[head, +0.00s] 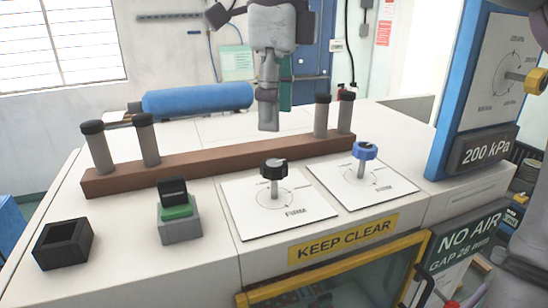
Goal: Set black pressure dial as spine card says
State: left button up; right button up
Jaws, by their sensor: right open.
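The black dial (273,171) stands on a short grey stem above a white scale plate (240,222). The plate has a ring scale and the word FIRM near its front; the other markings and the dial's setting are too small to read. My right gripper (276,112) points down behind and above the black dial, beyond the brown bar. It is open, empty and apart from the dial. My left gripper is not in view. A dark sign (487,150) on the blue upright panel reads 200 kPa; I cannot tell whether it is the spine card.
A blue dial (365,151) stands right of the black one. The brown bar (215,160) with grey posts crosses behind. A yellow knob (536,81) juts from the panel.

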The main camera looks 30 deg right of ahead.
aim_at(275, 163)
jog(key=f, duration=0.2)
jog(key=w+f, duration=0.1)
jog(key=f, duration=0.1)
jog(key=shift+d+p, duration=0.2)
jog(key=shift+p, duration=0.15)
notch_tip(275, 163, down, 4)
jog(key=shift+w+d+r+p, duration=0.15)
jog(key=shift+r+p, duration=0.1)
jog(key=shift+p, duration=0.15)
jog(key=shift+f, duration=0.25)
jog(key=shift+s+f, duration=0.1)
jog(key=shift+s, duration=0.1)
jog(key=shift+w, duration=0.1)
jog(key=shift+c, duration=0.2)
jog(key=c, duration=1.1)
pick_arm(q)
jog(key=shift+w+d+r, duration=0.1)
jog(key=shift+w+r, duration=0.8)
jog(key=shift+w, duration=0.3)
